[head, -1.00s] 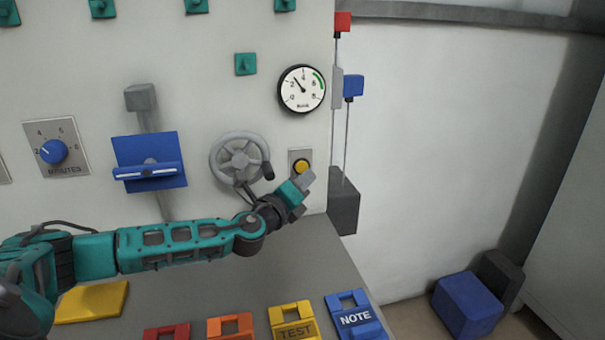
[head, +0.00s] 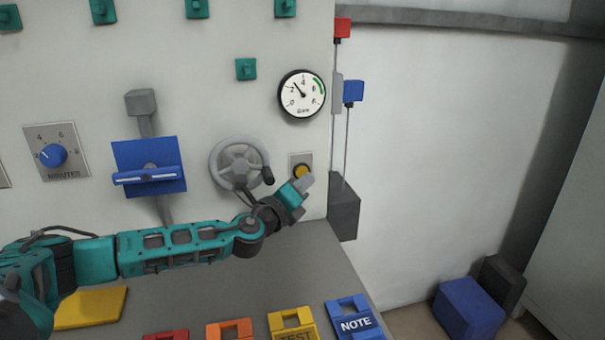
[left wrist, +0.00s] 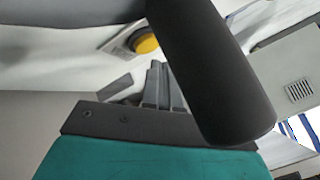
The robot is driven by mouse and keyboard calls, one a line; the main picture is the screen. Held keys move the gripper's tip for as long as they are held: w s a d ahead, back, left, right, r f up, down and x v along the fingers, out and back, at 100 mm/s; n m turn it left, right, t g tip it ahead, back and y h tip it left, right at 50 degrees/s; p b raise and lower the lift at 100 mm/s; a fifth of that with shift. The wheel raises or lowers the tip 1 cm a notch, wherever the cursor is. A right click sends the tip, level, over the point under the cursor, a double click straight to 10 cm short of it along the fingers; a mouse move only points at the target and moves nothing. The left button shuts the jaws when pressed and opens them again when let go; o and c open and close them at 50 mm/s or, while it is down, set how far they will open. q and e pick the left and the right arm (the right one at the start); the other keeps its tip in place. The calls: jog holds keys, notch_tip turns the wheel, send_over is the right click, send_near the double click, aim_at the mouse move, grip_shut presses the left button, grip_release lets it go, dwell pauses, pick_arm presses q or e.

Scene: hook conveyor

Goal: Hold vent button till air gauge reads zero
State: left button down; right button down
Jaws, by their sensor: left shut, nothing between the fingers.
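The yellow vent button (head: 302,171) sits on a small grey plate on the wall, right of the handwheel. It also shows in the left wrist view (left wrist: 145,42). The round white air gauge (head: 302,94) hangs above it; its needle points up and left, short of the 4, and a green band lies at its right. My left gripper (head: 306,181) is shut and empty, its tip just below and right of the button, overlapping its lower edge in the head view. I cannot tell whether it touches the button. My right gripper is not in view.
A grey handwheel (head: 240,162) with a dark knob is close left of the button. A grey block with rods (head: 343,208) stands at the panel's right edge. Coloured tags, one blue marked NOTE (head: 355,322), lie on the grey shelf below.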

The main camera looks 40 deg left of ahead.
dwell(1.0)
pick_arm(q)
jog(key=shift+w+a, duration=0.1)
jog(key=shift+w+a, duration=0.2)
jog(key=shift+a, duration=0.05)
dwell(0.6)
jog(key=shift+w+a+b, duration=0.2)
jog(key=shift+b, duration=0.15)
jog(key=shift+a, duration=0.15)
dwell(1.0)
